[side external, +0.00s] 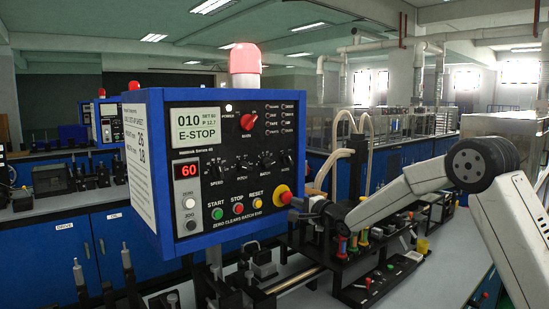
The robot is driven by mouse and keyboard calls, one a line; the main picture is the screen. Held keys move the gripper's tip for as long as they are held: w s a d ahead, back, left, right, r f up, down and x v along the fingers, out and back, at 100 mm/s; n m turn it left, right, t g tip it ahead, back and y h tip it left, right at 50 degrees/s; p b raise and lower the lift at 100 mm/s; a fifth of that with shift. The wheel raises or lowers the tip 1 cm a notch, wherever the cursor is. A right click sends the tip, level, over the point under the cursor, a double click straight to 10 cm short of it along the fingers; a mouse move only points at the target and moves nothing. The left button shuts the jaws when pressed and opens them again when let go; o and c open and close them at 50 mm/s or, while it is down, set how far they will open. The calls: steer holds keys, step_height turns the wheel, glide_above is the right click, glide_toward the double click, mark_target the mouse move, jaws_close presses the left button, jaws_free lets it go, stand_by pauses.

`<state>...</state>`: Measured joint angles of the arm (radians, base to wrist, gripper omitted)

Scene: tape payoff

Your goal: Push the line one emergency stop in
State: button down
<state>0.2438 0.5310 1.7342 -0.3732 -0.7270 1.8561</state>
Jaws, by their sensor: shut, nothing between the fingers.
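A blue control box (140,158) stands at the centre left in the side external view, its dark front panel facing right. The emergency stop is a red mushroom button on a yellow ring (282,195) at the panel's lower right. The panel's display (196,128) reads "010" and "E-STOP", and a red lamp (245,60) sits on top of the box. My gripper (296,203) is shut and empty, with its tip at the right side of the red button. I cannot tell whether the tip touches it.
Green, red and yellow buttons (237,208) sit left of the emergency stop. A small red readout (189,171) shows "60". Tubes and a bench fixture (350,170) stand behind my gripper. Small coloured spools and tools (375,280) lie on the bench below it.

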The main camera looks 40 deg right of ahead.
steer(key=s, duration=1.1)
steer(key=shift+s, duration=0.35)
steer(key=shift+f, duration=0.1)
steer(key=s+a+f+n+g, duration=0.5)
steer(key=s+f+n+g, duration=0.2)
steer(key=s+f+n, duration=0.2)
steer(key=s+a+f+n+g, duration=0.6)
steer(key=s+f+n+g, duration=0.2)
steer(key=s, duration=0.6)
steer(key=shift+a+f+n, duration=0.15)
steer(key=shift+f+n, duration=0.35)
steer(key=shift+f, duration=0.3)
steer(key=c, duration=1.3)
jaws_free()
